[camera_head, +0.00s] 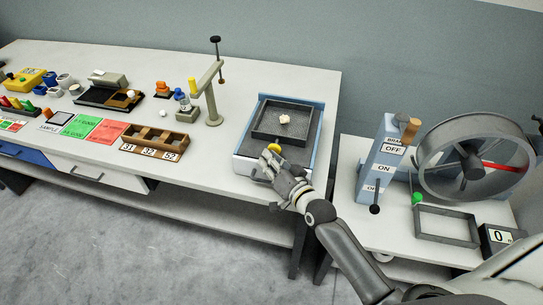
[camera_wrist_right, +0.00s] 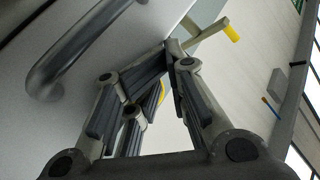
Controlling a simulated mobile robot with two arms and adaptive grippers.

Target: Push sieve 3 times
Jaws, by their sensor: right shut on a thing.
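The sieve (camera_head: 262,136) is a dark mesh tray in a blue and white frame (camera_head: 317,125) at the right end of the long table. A pale tuft (camera_head: 285,119) lies on its mesh. A yellow handle (camera_head: 275,147) shows at the sieve's front edge. My right gripper (camera_head: 271,160) is at the front of the frame, shut on the yellow handle, which its fingers partly hide. In the right wrist view the fingers (camera_wrist_right: 160,75) close around a bit of yellow (camera_wrist_right: 161,94). My left gripper is not in view.
A stand with an arm (camera_head: 211,95) and a compartment box (camera_head: 155,138) are left of the sieve. On the right-hand table are a lever box (camera_head: 384,160), a large wheel (camera_head: 430,155), a grey frame (camera_head: 447,226) and a display (camera_head: 500,238). A gap separates the tables.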

